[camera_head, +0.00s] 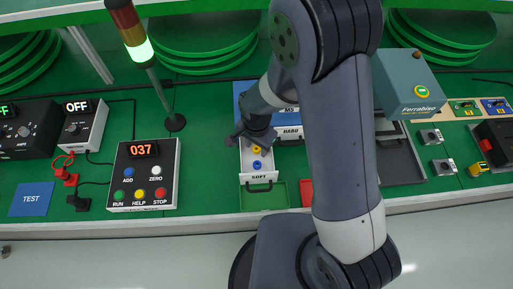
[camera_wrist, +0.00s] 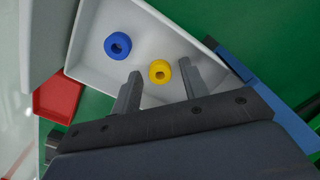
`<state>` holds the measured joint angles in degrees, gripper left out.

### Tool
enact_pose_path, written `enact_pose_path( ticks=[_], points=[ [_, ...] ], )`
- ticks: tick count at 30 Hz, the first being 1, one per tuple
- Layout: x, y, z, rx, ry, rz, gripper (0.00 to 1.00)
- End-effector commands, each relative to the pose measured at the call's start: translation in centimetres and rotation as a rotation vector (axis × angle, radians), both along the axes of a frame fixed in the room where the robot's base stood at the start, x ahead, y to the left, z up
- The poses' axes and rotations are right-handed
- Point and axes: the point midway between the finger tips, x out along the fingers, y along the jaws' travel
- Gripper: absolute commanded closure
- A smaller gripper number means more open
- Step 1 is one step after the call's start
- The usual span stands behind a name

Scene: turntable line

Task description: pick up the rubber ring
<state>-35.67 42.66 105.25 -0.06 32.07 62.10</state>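Two small rings lie in a white tray (camera_head: 245,160) labelled SOFT. The yellow ring (camera_head: 257,149) is nearer my gripper and the blue ring (camera_head: 257,164) is nearer the tray's front. In the wrist view the yellow ring (camera_wrist: 160,71) shows between the two fingertips of my gripper (camera_wrist: 160,74), apart from both. The blue ring (camera_wrist: 118,45) lies outside the fingers, to the left. My gripper is open and empty. Its height above the tray floor is hard to tell. In the head view my arm partly hides the tray's back end.
The white tray's walls (camera_wrist: 95,22) stand close around the fingers. A tray marked HARD (camera_head: 290,132) is to the right, partly hidden by my arm. A green tray (camera_head: 245,197) and a red tray (camera_head: 306,187) lie in front. A control box (camera_head: 129,178) reading 037 stands left.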

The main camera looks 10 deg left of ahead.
Motion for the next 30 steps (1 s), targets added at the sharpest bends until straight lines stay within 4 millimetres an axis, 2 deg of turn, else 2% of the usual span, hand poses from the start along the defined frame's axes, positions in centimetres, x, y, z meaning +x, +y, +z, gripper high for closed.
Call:
enact_pose_path(
  ticks=[2, 15, 23, 26, 30],
  points=[
    [0.0, 0.0, 0.0, 0.000, 0.000, 0.000, 0.65],
    [0.0, 0.0, 0.0, 0.000, 0.000, 0.000, 0.99],
    [0.0, 0.0, 0.2, 0.001, 0.000, 0.000, 0.99],
    [0.1, 0.0, 0.9, 0.001, -0.002, 0.000, 0.99],
    [0.1, 0.1, 2.8, 0.004, -0.004, 0.000, 0.99]
  ],
)
